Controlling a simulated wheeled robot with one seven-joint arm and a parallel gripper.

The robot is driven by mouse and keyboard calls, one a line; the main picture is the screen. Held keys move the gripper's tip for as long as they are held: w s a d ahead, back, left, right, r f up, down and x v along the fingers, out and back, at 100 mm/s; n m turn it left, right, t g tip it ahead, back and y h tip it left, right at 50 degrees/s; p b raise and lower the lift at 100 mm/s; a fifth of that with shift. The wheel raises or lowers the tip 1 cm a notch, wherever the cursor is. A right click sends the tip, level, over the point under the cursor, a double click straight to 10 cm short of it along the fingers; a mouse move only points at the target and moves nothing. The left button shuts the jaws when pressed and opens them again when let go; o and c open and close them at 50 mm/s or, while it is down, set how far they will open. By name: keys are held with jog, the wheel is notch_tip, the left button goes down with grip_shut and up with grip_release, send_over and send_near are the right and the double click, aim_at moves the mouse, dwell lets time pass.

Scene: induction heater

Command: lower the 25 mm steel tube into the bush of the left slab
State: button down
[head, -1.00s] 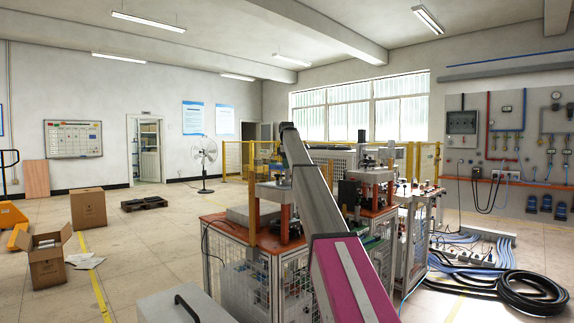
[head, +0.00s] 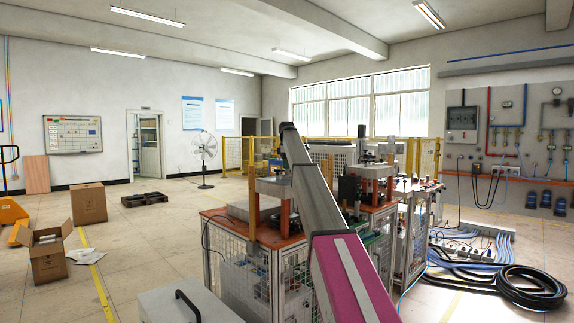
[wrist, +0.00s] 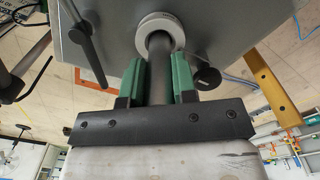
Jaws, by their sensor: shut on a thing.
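In the wrist view my gripper (wrist: 158,85) has green jaw pads closed on the two sides of a dark steel tube (wrist: 160,68). The tube's far end meets a light grey ring-shaped bush (wrist: 160,20) on a grey slab (wrist: 108,28). The tube end lies within the ring's outline; how deep it sits in the bush I cannot tell. In the head view my own arm hides the gripper, the tube and the bush.
In the wrist view a black knob (wrist: 207,77) is close right of the jaws, a black lever (wrist: 80,32) is on the left, and a yellow post (wrist: 272,85) is further right. The head view shows a caged machine bench (head: 240,265) behind my arm.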

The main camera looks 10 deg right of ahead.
jog(key=shift+f, duration=0.85)
jog(key=c, duration=0.8)
grip_release()
jog(key=shift+r, duration=0.1)
notch_tip(320, 180, up, 11)
jog(key=shift+f, duration=0.2)
